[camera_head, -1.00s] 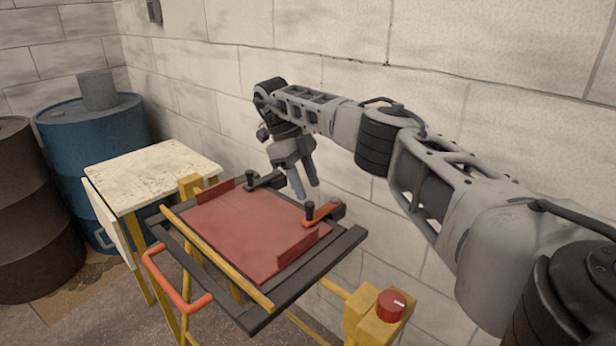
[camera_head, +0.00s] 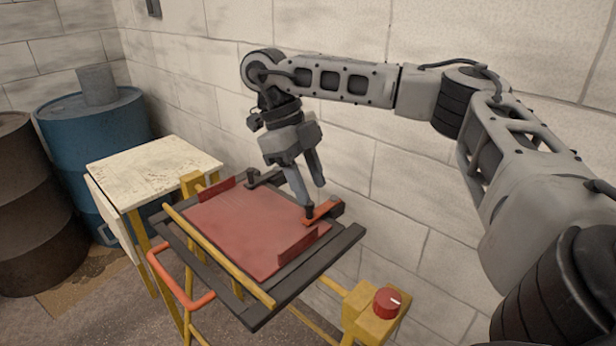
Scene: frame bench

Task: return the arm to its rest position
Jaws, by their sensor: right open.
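My right arm (camera_head: 345,85) reaches in from the right, bent at the elbow and stretched out over the bench. My right gripper (camera_head: 314,196) points down, open, with its two grey fingers apart and nothing seen between them. Its fingertips are close to the orange clamp lever (camera_head: 325,210) at the right back of the frame bench; I cannot tell whether they touch it. The bench (camera_head: 340,250) is a dark frame holding a red panel (camera_head: 240,228). My left gripper is not in the picture.
A second clamp (camera_head: 262,178) sits at the back of the frame. A red knob on a yellow box (camera_head: 388,303) and an orange handle (camera_head: 182,300) stand at the front. A pale table (camera_head: 152,170), blue barrel (camera_head: 95,130) and brown barrel (camera_head: 28,200) are left. The block wall (camera_head: 400,185) is close behind.

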